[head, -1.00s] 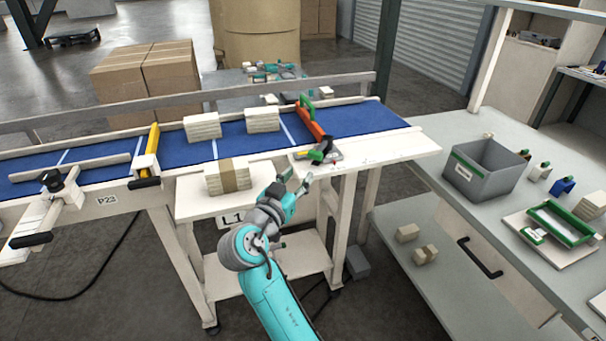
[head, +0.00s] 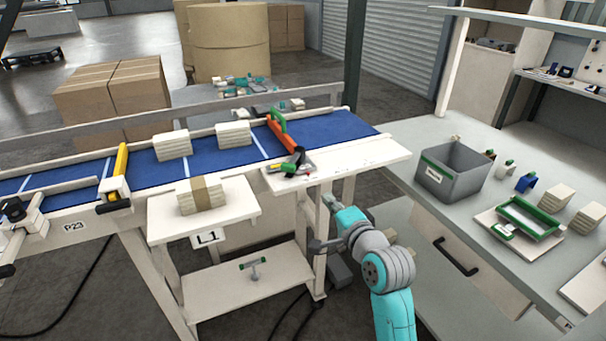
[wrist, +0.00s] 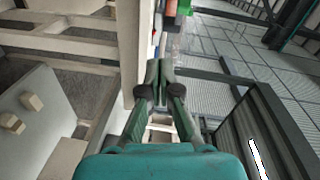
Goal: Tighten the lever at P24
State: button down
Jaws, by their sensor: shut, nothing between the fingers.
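No label reading P24 is legible in the head view. A small clamp with a green, red and black lever (head: 291,166) sits on the white plate at the right end of the conveyor. Beside it, an orange-red bar with a green handle (head: 282,132) lies across the blue belt. My gripper (head: 329,200) is below and right of that clamp, near the table's right leg, apart from it. In the wrist view my gripper (wrist: 160,72) has its fingertips together, with nothing between them. A red piece (wrist: 171,12) shows beyond the fingertips, too cropped to identify.
A label reads P23 (head: 73,227) on the conveyor's left. A white stand labelled L1 (head: 207,237) holds a banded stack (head: 201,195). A green-topped T-handle (head: 255,266) lies on its lower shelf. A workbench with a grey bin (head: 450,171) stands right of my arm.

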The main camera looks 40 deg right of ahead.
notch_tip(320, 180, up, 2)
jog(key=s+m+t, duration=0.1)
jog(key=s, duration=0.1)
send_near(294, 163)
jog(key=w+d, duration=0.2)
jog(key=w, duration=0.1)
jog(key=shift+w+a+y, duration=0.3)
jog(key=shift+w, duration=0.25)
jog(key=shift+a, duration=0.1)
